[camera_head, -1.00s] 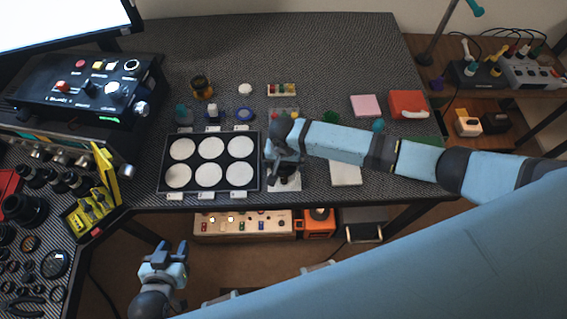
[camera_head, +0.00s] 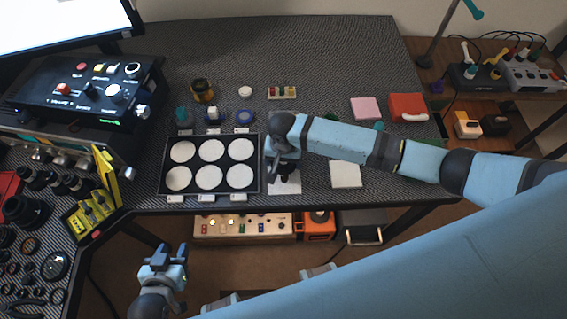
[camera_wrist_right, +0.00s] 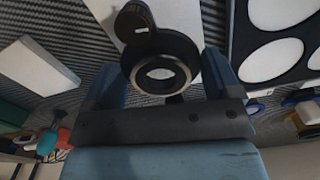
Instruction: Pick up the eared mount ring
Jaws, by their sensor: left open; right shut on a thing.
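The eared mount ring (camera_wrist_right: 150,47) is a black ring with a bright inner rim and a rounded ear at its upper left in the right wrist view. My right gripper (camera_wrist_right: 160,78) is shut on it, with one finger on each side. In the head view, my right gripper (camera_head: 284,168) is over the white pad (camera_head: 285,187), just right of the black tray; the ring is hard to make out there. My left gripper (camera_head: 168,256) is open and empty, in front of the desk's near edge.
The black tray (camera_head: 160,180) with several white discs lies left of my right gripper. A white square (camera_head: 346,174) lies to its right. Small pots, a pink pad (camera_head: 366,108) and a red box (camera_head: 408,106) stand behind. The desk's back middle is clear.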

